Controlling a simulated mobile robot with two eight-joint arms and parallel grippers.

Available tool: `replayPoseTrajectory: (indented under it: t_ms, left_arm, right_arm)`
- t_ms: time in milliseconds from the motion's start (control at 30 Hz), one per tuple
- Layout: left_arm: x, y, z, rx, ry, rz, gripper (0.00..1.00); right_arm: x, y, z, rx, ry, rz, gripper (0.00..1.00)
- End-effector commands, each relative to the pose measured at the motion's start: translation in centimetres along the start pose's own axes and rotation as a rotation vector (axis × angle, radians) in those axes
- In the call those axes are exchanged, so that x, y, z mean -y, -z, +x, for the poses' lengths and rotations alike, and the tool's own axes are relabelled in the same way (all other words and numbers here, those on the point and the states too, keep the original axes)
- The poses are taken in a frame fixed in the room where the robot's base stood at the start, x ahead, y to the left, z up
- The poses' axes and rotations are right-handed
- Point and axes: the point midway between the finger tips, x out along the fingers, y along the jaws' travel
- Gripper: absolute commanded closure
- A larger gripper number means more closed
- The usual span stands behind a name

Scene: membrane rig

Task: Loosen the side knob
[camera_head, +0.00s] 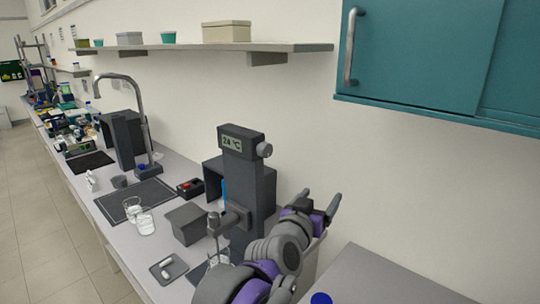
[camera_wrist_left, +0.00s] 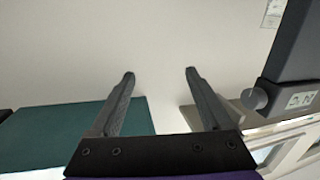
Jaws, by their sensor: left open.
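The side knob (camera_head: 264,149) is a round grey knob on the right side of the dark grey rig head, beside the temperature display (camera_head: 237,141). In the left wrist view the knob (camera_wrist_left: 254,98) is at the right, outside the fingers, next to the rotated display (camera_wrist_left: 301,100). My left gripper (camera_head: 320,204) is to the right of the rig column and lower in the picture than the knob, apart from it. In the left wrist view its fingers (camera_wrist_left: 160,73) are spread with only wall between them. My right gripper does not show.
A teal wall cabinet (camera_head: 420,60) hangs at the upper right. A shelf (camera_head: 190,48) with boxes runs along the wall. Beakers (camera_head: 146,222), a grey box (camera_head: 187,223) and a small tray (camera_head: 169,269) are on the bench left of the rig. The wall right of the rig is bare.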

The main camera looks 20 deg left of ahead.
Motion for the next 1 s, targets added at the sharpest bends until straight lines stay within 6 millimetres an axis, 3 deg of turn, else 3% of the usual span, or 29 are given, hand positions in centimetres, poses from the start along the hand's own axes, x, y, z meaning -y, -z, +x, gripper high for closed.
replayPoseTrajectory:
  t_ms: [33, 100, 200, 300, 433, 633, 833, 1000]
  left_arm:
    - [-0.2, 3.1, 2.2, -0.098, 0.039, -0.017, 0.19]
    - [0.3, 7.1, 4.4, -0.229, 0.127, -0.041, 0.19]
    - [1.7, 11.2, 6.5, -0.372, 0.299, -0.077, 0.19]
    - [3.4, 13.0, 7.5, -0.454, 0.515, -0.110, 0.19]
    - [5.0, 12.1, 7.2, -0.464, 0.826, -0.136, 0.19]
    - [5.1, 8.2, 4.8, -0.347, 1.191, -0.135, 0.19]
    - [5.0, 6.6, 3.5, -0.278, 1.318, -0.124, 0.19]
    - [7.1, 6.8, 3.9, -0.277, 1.324, -0.123, 0.19]
  right_arm:
    - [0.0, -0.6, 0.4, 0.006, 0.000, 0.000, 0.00]
    - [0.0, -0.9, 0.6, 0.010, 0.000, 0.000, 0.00]
    - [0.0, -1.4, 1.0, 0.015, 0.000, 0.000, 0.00]
    - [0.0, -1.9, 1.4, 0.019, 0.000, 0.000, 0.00]
    - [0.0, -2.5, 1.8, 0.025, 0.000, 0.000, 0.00]
    - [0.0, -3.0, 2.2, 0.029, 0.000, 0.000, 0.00]
    - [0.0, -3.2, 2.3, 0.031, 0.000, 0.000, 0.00]
    - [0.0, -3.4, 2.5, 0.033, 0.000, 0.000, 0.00]
